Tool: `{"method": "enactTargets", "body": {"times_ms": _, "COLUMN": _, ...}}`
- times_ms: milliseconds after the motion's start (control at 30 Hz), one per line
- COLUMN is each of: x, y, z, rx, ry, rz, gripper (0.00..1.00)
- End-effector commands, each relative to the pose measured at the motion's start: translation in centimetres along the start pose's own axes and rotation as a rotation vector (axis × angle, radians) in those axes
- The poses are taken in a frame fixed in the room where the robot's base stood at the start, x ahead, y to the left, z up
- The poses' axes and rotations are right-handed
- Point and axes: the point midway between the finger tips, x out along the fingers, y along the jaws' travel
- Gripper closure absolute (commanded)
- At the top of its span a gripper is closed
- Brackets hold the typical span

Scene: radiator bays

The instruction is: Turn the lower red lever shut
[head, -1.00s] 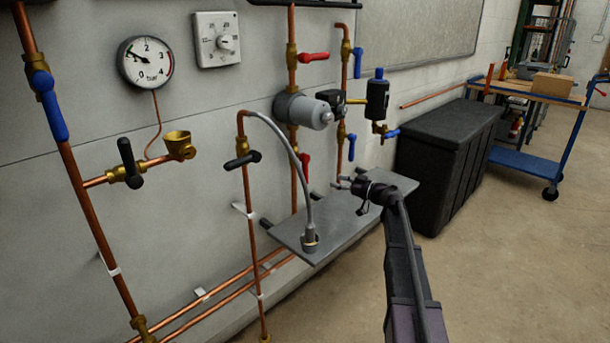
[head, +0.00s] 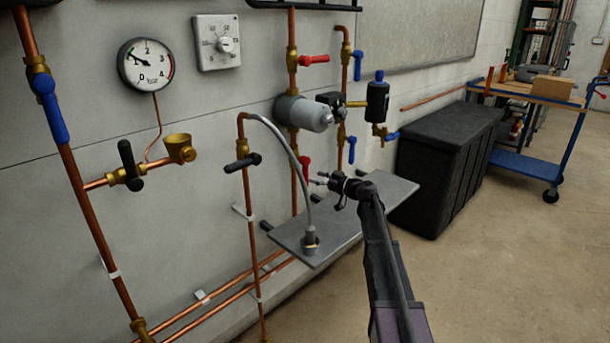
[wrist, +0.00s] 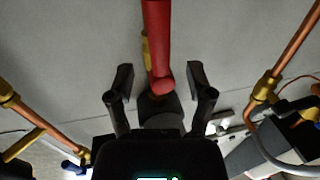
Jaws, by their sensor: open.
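The lower red lever (head: 305,166) hangs pointing down along the copper pipe, below the grey pump, in the head view. In the wrist view the red lever (wrist: 158,45) comes down from the top, its rounded end between the two finger tips. My gripper (head: 318,178) is open just right of and below the lever in the head view. In the wrist view my gripper (wrist: 160,85) has a black finger on each side of the lever, with gaps on both sides. The upper red lever (head: 315,59) points sideways to the right, above the pump.
A grey shelf plate (head: 350,226) lies under my gripper. A grey curved hose (head: 290,150) and a black-handled valve (head: 243,162) stand to the left. The pump (head: 303,113) is above. A blue lever (head: 351,149) hangs to the right.

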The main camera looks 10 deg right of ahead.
Motion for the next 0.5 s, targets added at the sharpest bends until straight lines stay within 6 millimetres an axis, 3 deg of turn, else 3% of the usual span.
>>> {"method": "enactTargets", "body": {"times_ms": 200, "x": 3.3, "y": 0.1, "z": 0.0, "rx": 0.000, "ry": 0.000, "rz": -0.002, "gripper": 0.32}}
{"method": "enactTargets", "body": {"times_ms": 500, "x": 5.3, "y": 0.0, "z": 0.0, "rx": 0.000, "ry": 0.000, "rz": 0.000, "gripper": 0.32}}
